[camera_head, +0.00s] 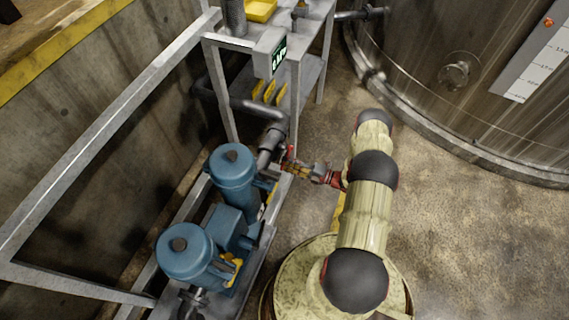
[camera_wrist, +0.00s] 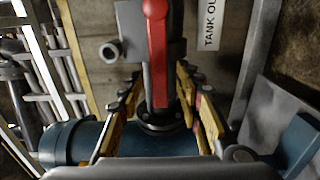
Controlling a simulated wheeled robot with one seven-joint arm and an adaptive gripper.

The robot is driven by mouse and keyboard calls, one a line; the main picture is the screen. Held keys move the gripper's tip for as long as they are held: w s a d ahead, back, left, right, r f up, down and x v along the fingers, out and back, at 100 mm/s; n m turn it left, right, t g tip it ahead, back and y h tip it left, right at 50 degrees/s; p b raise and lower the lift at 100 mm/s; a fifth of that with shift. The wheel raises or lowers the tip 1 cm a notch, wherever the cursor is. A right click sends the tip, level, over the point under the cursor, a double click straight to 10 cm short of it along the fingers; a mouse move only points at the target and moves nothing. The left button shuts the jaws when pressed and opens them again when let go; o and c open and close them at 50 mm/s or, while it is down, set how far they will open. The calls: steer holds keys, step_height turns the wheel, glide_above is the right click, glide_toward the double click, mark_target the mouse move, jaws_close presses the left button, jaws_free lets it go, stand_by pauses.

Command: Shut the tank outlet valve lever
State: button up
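The red valve lever (camera_wrist: 156,52) stands upright in the middle of the wrist view, on a grey valve body above a blue pipe or housing (camera_wrist: 75,142). A white label (camera_wrist: 210,22) reading "TANK OU", cut off at the top, is to its right. My gripper (camera_wrist: 160,88) is open, with one yellowish finger on each side of the lever's lower part. I see gaps on both sides, but cannot tell whether either finger touches it. In the head view my gripper (camera_head: 291,166) reaches left to a small red part, likely the lever (camera_head: 290,153), beside the grey pipe.
Two blue pump motors (camera_head: 188,252) stand left of my arm on a grey frame. A grey metal stand (camera_head: 232,95) with an exit-style sign (camera_head: 278,55) rises behind. A large steel tank (camera_head: 430,60) is at the upper right. The floor (camera_head: 480,230) at right is clear.

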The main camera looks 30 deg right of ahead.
steer(key=shift+x, duration=0.85)
steer(key=shift+c, duration=1.4)
jaws_close()
